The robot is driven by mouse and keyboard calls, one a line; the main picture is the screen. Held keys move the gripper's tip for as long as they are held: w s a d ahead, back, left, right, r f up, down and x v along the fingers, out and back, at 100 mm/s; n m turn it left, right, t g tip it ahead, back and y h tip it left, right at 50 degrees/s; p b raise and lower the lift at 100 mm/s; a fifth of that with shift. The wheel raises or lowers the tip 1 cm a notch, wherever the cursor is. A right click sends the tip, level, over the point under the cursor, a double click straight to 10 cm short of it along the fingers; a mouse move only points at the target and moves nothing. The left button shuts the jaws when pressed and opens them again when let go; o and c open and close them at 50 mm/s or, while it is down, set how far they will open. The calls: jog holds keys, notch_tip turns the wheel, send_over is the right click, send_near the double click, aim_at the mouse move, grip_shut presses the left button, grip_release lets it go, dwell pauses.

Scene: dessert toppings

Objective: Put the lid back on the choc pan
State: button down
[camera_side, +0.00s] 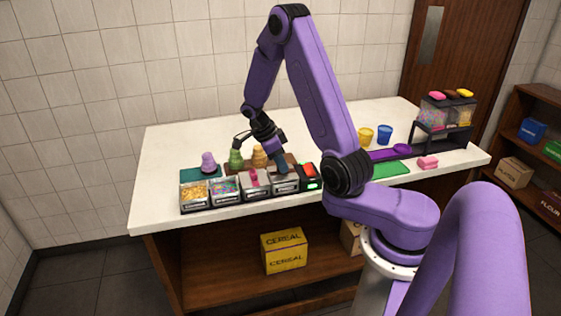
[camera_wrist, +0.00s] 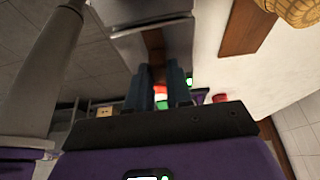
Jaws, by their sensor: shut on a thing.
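My gripper (camera_side: 282,167) points down over the right end of a row of topping pans. Its two dark fingers (camera_wrist: 160,90) are shut on a brown handle (camera_wrist: 153,45) in the wrist view. A grey metal lid (camera_wrist: 145,14) shows beyond the handle at the top of that view. In the side view, the grey pan (camera_side: 286,189) under my gripper looks like the choc pan, with a grey lid surface (camera_side: 292,178) at its top. I cannot tell whether the lid rests on the rim or hangs just above it. The pan's contents are hidden.
Left of it stand a pink-handled lidded pan (camera_side: 256,187), a sprinkle pan (camera_side: 226,190) and a yellow topping pan (camera_side: 194,195). A red-and-green lit device (camera_side: 308,175) stands close on the right. Purple, green and tan ice-cream shapes (camera_side: 236,159) stand behind. The counter's back left is clear.

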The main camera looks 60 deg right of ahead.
jog(key=shift+f, duration=0.1)
dwell(0.6)
jog(key=shift+c, duration=2.3)
grip_release()
jog(key=shift+r, duration=3.5)
grip_shut()
